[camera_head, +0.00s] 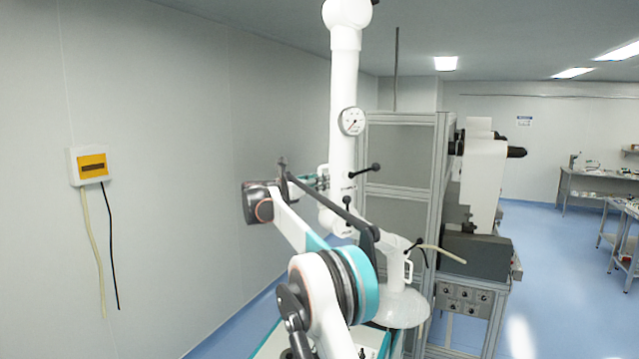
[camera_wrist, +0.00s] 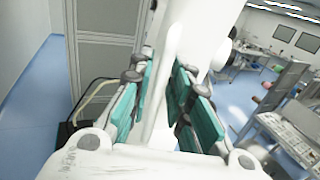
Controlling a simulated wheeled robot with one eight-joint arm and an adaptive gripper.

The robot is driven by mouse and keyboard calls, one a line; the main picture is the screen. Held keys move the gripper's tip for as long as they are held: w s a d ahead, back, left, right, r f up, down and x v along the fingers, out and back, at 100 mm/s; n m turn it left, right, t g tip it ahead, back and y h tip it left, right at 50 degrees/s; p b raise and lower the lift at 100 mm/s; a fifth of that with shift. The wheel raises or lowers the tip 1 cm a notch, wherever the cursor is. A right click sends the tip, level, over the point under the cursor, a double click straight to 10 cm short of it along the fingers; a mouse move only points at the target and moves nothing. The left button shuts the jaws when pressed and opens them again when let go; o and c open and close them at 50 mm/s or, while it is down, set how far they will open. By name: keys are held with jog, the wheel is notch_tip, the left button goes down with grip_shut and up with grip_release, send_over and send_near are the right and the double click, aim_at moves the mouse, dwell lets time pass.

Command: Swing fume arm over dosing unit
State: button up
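The fume arm (camera_head: 343,95) is a white jointed tube with a round gauge, running down from a ball joint at the top of the head view. Lower down it bends right to a white round hood (camera_head: 403,307). My gripper (camera_head: 322,181) is at the tube's left side, by a white handle. In the wrist view its teal finger pads (camera_wrist: 165,95) stand apart on either side of a white bar (camera_wrist: 160,105); firm contact is not clear. A dark grey machine box (camera_head: 478,256), possibly the dosing unit, is right of the hood; I cannot tell for certain.
A grey framed cabinet (camera_head: 400,150) stands behind the fume arm. A yellow-and-white wall box (camera_head: 90,165) with hanging cables is on the left wall. Workbenches (camera_head: 600,183) stand at the far right. Blue floor (camera_head: 540,260) is clear between the machine and the benches.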

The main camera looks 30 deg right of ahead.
grip_shut()
jog(key=shift+f+b, duration=0.1)
jog(key=shift+b, duration=0.25)
jog(key=shift+s+a+n+t+b, duration=0.1)
jog(key=shift+s+n+t+b, duration=0.2)
jog(key=shift+t+b, duration=0.1)
jog(key=s+a+n+t+y+b, duration=0.1)
jog(key=s+n+t+y+b, duration=0.3)
jog(key=s+t+b, duration=0.2)
jog(key=shift+s+a+n+b, duration=0.25)
jog(key=shift+s+n+b, duration=0.05)
jog(key=shift+s+b, duration=0.15)
jog(key=shift+s, duration=0.2)
